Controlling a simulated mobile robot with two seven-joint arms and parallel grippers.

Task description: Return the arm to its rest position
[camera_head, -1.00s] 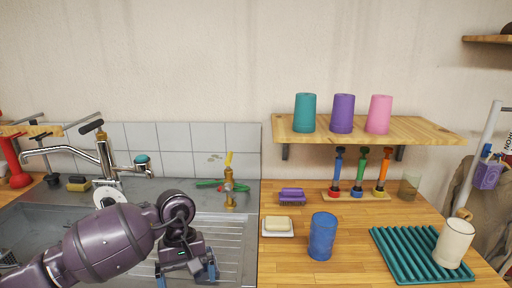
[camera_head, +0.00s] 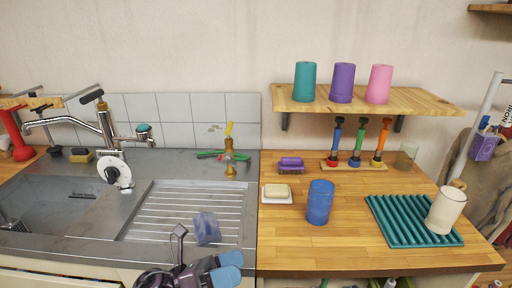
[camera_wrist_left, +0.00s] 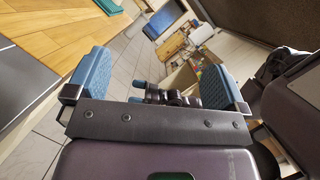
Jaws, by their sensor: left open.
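My left gripper (camera_head: 217,246) is low in the head view, at the front edge of the sink counter. It is open, with blue finger pads spread apart and nothing between them. In the left wrist view, its two fingers (camera_wrist_left: 155,80) stand wide apart on either side of the picture. My left arm is mostly below the head view's bottom edge. A small dark mechanism with blue tips (camera_wrist_left: 165,97) shows between the fingers in the left wrist view. It looks like my right gripper, but its jaws cannot be made out.
A wooden counter (camera_head: 290,245) lies to the right, bearing a blue cup (camera_head: 320,202), a soap dish (camera_head: 277,200) and a teal rack (camera_head: 385,222) with a cream cup (camera_head: 446,211). A metal sink (camera_head: 55,215) with a tap (camera_head: 110,140) lies left. Tiled floor (camera_wrist_left: 128,62) is open beyond the fingers.

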